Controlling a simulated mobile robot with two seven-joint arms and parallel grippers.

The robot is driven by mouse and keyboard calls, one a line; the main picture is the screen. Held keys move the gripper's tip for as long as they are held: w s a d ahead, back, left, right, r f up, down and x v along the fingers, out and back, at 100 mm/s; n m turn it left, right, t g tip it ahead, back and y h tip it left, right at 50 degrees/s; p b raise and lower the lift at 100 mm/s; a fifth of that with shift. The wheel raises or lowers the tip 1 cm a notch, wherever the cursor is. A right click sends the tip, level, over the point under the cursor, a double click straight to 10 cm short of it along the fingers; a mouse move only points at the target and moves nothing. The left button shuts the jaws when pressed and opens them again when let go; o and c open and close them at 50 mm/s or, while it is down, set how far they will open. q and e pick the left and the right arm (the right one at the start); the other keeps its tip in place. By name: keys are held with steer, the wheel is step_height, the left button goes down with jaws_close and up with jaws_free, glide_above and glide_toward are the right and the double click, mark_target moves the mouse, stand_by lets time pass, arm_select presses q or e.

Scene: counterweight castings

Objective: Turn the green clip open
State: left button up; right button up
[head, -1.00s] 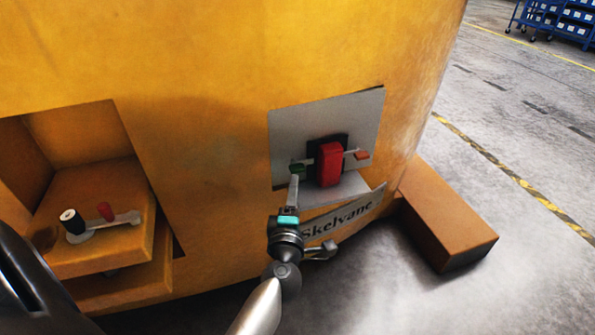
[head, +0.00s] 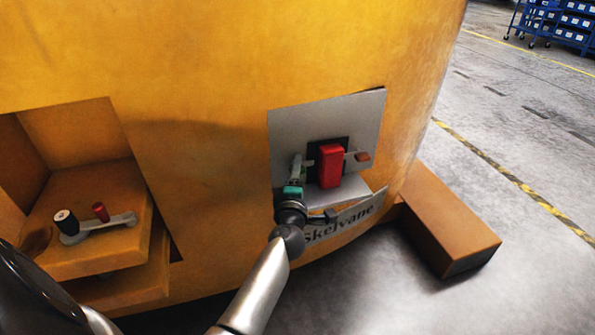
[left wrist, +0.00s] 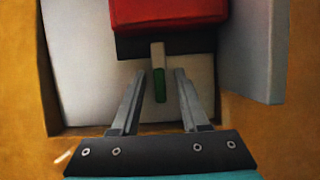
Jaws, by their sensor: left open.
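The green clip (left wrist: 159,84) shows in the left wrist view at the end of a short pale lever below the red block. It lies between the two open fingers of my left gripper (left wrist: 153,88), with a gap on both sides. In the head view my left gripper (head: 296,170) is in front of the grey panel (head: 352,112), left of the red block (head: 330,166), and hides the green clip. An orange-red clip (head: 362,157) sits on a pale lever to the right of the red block. My right gripper is not seen.
The panel is recessed in a large yellow casting (head: 220,60). A "Skelvane" plate (head: 350,217) juts out below it. A left recess holds a lever with black and red knobs (head: 100,212). A brown block (head: 445,225) lies on the floor at right.

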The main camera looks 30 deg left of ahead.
arm_select(q)
steer(key=shift+c, duration=0.2)
jaws_close()
stand_by(0.4)
